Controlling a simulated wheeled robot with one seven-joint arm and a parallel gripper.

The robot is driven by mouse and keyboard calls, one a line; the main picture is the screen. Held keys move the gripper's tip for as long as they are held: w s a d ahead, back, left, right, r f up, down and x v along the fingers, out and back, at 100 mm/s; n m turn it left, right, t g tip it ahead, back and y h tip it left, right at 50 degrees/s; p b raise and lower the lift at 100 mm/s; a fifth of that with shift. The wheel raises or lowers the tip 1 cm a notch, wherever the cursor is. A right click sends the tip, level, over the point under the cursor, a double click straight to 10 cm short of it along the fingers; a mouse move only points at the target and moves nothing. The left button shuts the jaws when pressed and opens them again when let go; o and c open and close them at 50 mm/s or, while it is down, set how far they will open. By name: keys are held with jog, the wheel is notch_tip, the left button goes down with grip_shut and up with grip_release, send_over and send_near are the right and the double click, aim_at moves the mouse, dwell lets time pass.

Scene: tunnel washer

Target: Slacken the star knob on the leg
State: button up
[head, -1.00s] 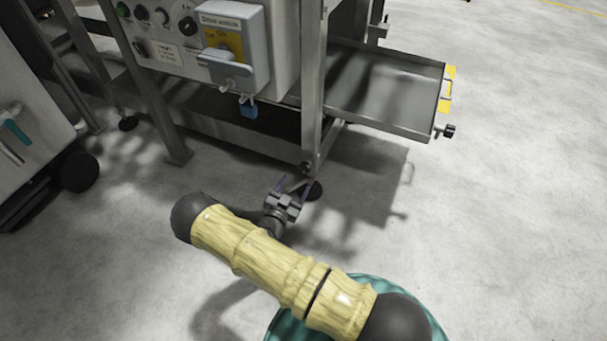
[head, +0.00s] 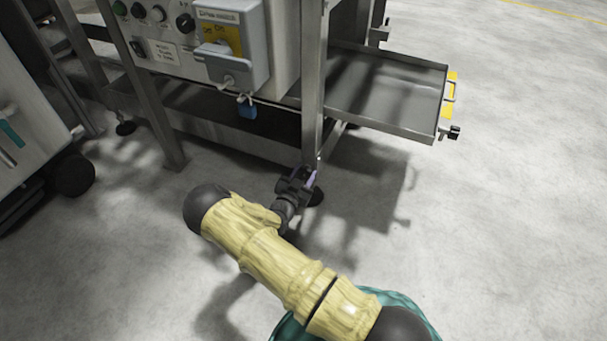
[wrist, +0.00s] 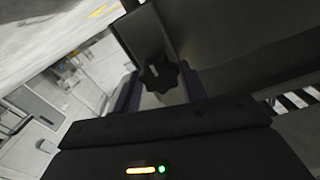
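The black star knob (wrist: 161,74) is on the lower part of the grey metal leg (head: 312,110), and shows face-on in the wrist view. In the head view it is hidden behind my gripper (head: 308,176), which is at the bottom of the leg. In the wrist view the two dark bluish fingers of my gripper (wrist: 160,86) stand apart, one on each side of the knob. Narrow gaps show between the fingers and the knob, so the gripper looks open around it; contact is hard to judge in the dark.
A control box with a drive switch (head: 228,42) and a blue padlock (head: 247,108) hangs above and left of the leg. A metal tray (head: 385,90) juts out to the right. A white cabinet on black wheels (head: 72,175) stands at the left. Open floor lies right.

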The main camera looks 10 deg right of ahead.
jog(key=shift+c, duration=0.8)
